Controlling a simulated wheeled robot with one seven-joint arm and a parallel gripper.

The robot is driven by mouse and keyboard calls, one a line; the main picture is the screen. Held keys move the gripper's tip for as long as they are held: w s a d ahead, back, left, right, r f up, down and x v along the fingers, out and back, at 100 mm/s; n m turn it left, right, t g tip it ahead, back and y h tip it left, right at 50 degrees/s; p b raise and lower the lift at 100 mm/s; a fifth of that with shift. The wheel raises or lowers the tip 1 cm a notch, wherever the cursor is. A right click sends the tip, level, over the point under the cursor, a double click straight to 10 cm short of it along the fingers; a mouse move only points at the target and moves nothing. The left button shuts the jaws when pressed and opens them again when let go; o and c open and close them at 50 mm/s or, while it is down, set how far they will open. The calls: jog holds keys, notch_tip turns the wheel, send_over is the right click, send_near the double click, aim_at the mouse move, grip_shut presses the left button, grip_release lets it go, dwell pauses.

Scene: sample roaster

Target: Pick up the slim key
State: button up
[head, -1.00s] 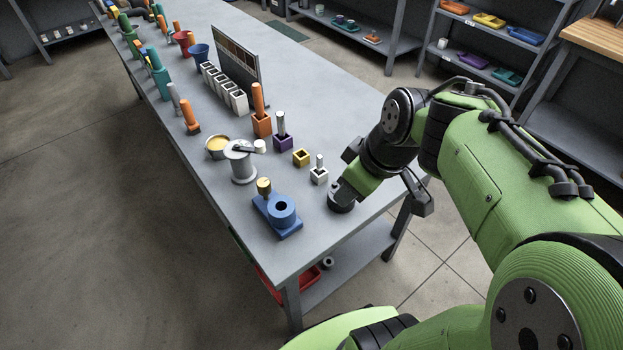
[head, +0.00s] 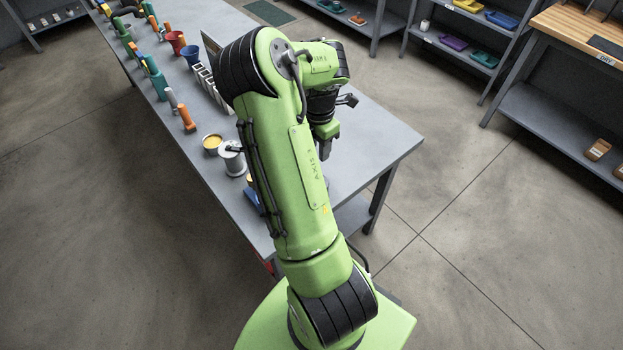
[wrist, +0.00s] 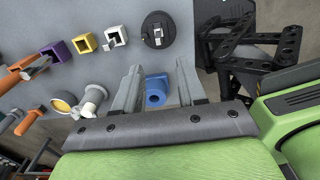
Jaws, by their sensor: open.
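My gripper (wrist: 159,66) is open, its two grey fingers apart with nothing held between them. In the head view my gripper (head: 325,152) hangs over the near right part of the table. A round black disc (wrist: 148,24) lies ahead of the fingertips in the wrist view, with a small pale upright piece (wrist: 158,36) on it. That piece may be the slim key; I cannot tell for sure. My arm hides this area in the head view.
White (wrist: 110,40), yellow (wrist: 86,46) and purple (wrist: 56,52) blocks stand left of the disc. A blue fixture (wrist: 155,90) shows between my fingers. A grey spool (head: 232,162) and yellow-filled tin (head: 212,143) stand near the table (head: 385,140) edge.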

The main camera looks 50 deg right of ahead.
notch_tip(320, 180, down, 13)
jog(key=shift+w+d+r+b, duration=0.1)
jog(key=shift+w+r+b, duration=0.05)
jog(key=shift+b, duration=0.25)
jog(key=shift+r, duration=0.1)
grip_shut()
